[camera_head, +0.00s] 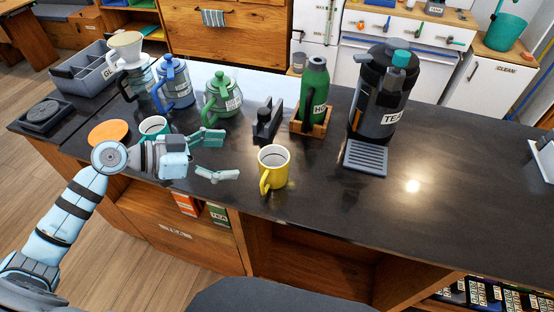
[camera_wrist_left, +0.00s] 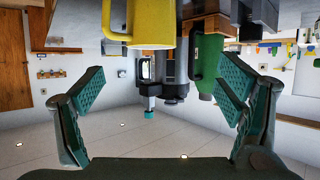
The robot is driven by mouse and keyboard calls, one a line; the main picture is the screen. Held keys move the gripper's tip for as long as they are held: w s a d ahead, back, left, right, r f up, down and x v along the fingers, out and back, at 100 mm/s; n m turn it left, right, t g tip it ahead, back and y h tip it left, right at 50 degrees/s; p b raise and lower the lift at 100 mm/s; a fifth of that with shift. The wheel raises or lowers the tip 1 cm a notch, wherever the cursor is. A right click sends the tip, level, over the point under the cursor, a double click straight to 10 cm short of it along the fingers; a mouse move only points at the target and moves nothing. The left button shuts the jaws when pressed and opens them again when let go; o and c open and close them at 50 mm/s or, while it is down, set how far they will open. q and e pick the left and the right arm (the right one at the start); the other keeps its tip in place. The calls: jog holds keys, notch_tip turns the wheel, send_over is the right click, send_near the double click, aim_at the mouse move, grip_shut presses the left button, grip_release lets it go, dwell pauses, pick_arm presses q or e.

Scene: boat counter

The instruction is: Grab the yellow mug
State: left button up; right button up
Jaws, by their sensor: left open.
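The yellow mug (camera_head: 273,167) stands upright on the dark counter near its front edge, with its handle toward the front left. It also shows at the top of the left wrist view (camera_wrist_left: 152,22), with its handle to the left. My left gripper (camera_head: 222,155) is open and empty, to the left of the mug and apart from it. Its two fingers (camera_wrist_left: 162,95) are spread wide in the left wrist view, and the mug shows beyond them. My right gripper is not in view.
A green bottle (camera_head: 314,90) in a wooden holder and a black tea dispenser (camera_head: 380,92) stand behind the mug. A green teapot (camera_head: 222,97), a blue pot (camera_head: 174,84) and a teal mug (camera_head: 153,126) stand near my left arm. The counter (camera_head: 440,200) right of the mug is clear.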

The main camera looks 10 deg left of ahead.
pick_arm(q)
jog(key=p, duration=0.1)
send_near(285, 157)
jog(key=x, duration=0.2)
jog(key=p+x, duration=0.1)
jog(key=x, duration=0.2)
jog(key=shift+d+r, duration=0.15)
jog(key=shift+d, duration=0.55)
jog(key=c, duration=1.5)
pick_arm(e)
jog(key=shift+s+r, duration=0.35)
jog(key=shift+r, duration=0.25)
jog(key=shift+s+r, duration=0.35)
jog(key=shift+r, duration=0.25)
